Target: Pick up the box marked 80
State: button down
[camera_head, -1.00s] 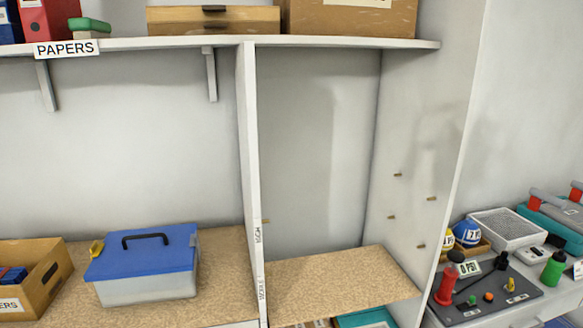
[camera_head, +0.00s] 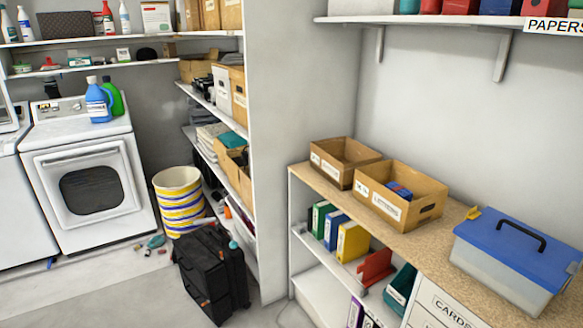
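I see no box marked 80 in the head view. Two open cardboard boxes stand on the wooden counter. The nearer one (camera_head: 428,209) has a label that seems to read "LETTERS", and the farther one (camera_head: 333,176) has a small label I cannot read. A clear storage box with a blue lid (camera_head: 525,245) and black handle stands at the right end of the counter. Cardboard boxes (camera_head: 238,92) also sit on the shelving at the middle, their labels too small to read. My gripper is not in view.
A black suitcase (camera_head: 212,272) and a striped yellow, white and blue basket (camera_head: 181,203) stand on the floor by the shelving. A white washer or dryer (camera_head: 88,185) stands at the left, with small items scattered before it. Bare floor (camera_head: 95,295) lies at the lower left.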

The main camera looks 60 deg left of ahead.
aim_at(344, 161)
jog(key=u, duration=1.6)
jog(key=i+j+z, duration=0.2)
jog(key=z, duration=0.2)
jog(key=i+j+z, duration=0.2)
jog(key=z, duration=0.2)
jog(key=i+j+z, duration=0.1)
jog(key=j, duration=0.25)
jog(key=i+j+z, duration=0.1)
jog(key=j, duration=0.3)
jog(key=i+j+z, duration=0.1)
jog(key=i+j, duration=0.15)
jog(key=j, duration=0.15)
jog(key=i+j+z, duration=0.1)
jog(key=j, duration=0.3)
jog(key=i+j+z, duration=0.1)
jog(key=j, duration=0.3)
jog(key=i+j, duration=0.1)
jog(key=j, duration=0.3)
jog(key=i+j, duration=0.1)
jog(key=j, duration=0.25)
jog(key=i+j, duration=0.1)
jog(key=j, duration=0.3)
jog(key=i+j, duration=0.1)
jog(key=j, duration=0.3)
jog(key=i+j, duration=0.1)
jog(key=j, duration=0.25)
